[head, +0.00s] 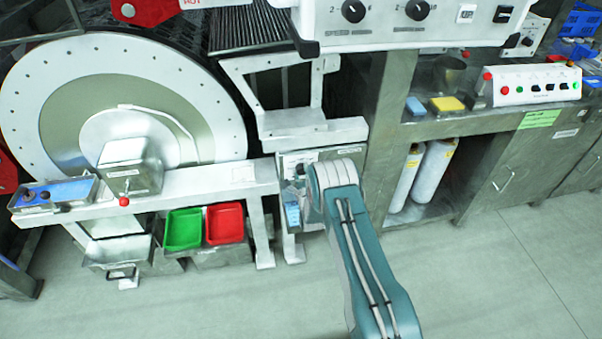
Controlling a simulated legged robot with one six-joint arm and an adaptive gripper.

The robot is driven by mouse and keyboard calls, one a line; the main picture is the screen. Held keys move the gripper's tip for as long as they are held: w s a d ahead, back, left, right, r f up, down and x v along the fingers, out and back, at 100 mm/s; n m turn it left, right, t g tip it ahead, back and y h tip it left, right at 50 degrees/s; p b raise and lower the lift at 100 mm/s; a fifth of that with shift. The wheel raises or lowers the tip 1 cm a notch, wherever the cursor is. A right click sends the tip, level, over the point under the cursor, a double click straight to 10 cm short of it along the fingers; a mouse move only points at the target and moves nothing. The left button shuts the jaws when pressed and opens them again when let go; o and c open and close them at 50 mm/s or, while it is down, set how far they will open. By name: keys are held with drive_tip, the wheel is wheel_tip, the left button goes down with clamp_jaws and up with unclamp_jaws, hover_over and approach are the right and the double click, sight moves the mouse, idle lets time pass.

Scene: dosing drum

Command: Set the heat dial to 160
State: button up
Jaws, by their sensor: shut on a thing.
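My teal arm reaches up from the lower right to a small metal control box (291,160) below the white frame in the middle. My gripper is hidden behind the arm's rounded end, so its fingers and anything between them cannot be seen. A small dark part shows at the left of that end, but I cannot tell whether it is a dial. No heat dial or 160 mark can be read here. A white panel (400,35) at the top carries two black dials (353,10) (417,10); the left one is marked SPEED, and the other label is too small to read.
A large round drum face (25,95) stands at the left behind a white beam (215,180). Green (183,229) and red (225,223) bins sit below it. Two white cylinders (435,170) stand under the right counter (430,128). The floor (480,270) at the lower right is clear.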

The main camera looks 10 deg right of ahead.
drive_tip(key=m, duration=0.4)
drive_tip(key=shift+s+d+f+m, duration=0.15)
drive_tip(key=shift+f+m, duration=0.15)
drive_tip(key=shift+f, duration=0.05)
drive_tip(key=shift+m+g+h, duration=0.3)
drive_tip(key=shift+m, duration=1.3)
drive_tip(key=o, duration=1.2)
drive_tip(key=shift+f, duration=0.1)
drive_tip(key=shift+c, duration=0.2)
drive_tip(key=shift+r, duration=0.2)
drive_tip(key=shift+r, duration=0.1)
drive_tip(key=s+a, duration=0.1)
drive_tip(key=s, duration=1)
drive_tip(key=shift+s+f, duration=0.25)
drive_tip(key=shift+s, duration=0.15)
